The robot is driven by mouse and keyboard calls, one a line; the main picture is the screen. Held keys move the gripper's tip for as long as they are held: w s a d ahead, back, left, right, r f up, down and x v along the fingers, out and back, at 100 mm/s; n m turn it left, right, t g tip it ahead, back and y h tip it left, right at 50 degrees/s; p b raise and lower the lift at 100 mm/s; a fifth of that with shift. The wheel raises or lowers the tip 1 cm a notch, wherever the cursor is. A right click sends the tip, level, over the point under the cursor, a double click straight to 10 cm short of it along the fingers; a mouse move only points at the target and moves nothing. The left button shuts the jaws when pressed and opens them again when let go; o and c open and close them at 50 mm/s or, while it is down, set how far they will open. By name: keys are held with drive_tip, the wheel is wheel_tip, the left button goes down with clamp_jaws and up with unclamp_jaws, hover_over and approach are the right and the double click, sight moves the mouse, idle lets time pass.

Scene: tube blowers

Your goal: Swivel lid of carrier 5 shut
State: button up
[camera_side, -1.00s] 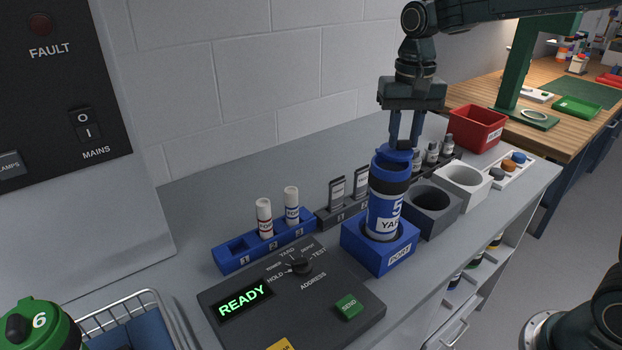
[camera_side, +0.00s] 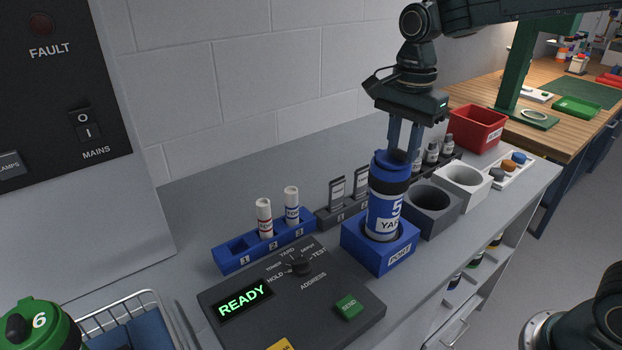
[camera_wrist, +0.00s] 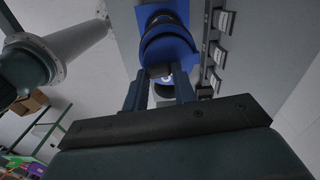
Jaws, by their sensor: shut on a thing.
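Carrier 5 (camera_side: 383,215) is a blue tube with a dark band and a white label marked 5. It stands upright in the blue port block (camera_side: 395,262). Its blue lid (camera_side: 385,160) is at the top, mostly over the tube; I cannot tell whether it is fully seated. My gripper (camera_side: 404,160) points down at the lid's right edge, its jaws shut on the lid. In the wrist view the fingers (camera_wrist: 160,78) close about a small piece beside the blue carrier top (camera_wrist: 165,40), and the grip itself is partly hidden.
A grey holder (camera_side: 432,225) and a white holder (camera_side: 475,180) stand right of the port. A blue rack (camera_side: 238,262) with two small tubes is at left, behind the control panel (camera_side: 300,310) reading READY.

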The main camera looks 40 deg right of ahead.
sight(401, 151)
drive_tip(key=shift+a+m, duration=0.3)
drive_tip(key=shift+m, duration=0.4)
drive_tip(key=o, duration=1)
drive_tip(key=shift+r, duration=0.1)
wheel_tip(401, 151, up, 14)
drive_tip(key=shift+f, duration=0.2)
drive_tip(key=shift+s, duration=0.1)
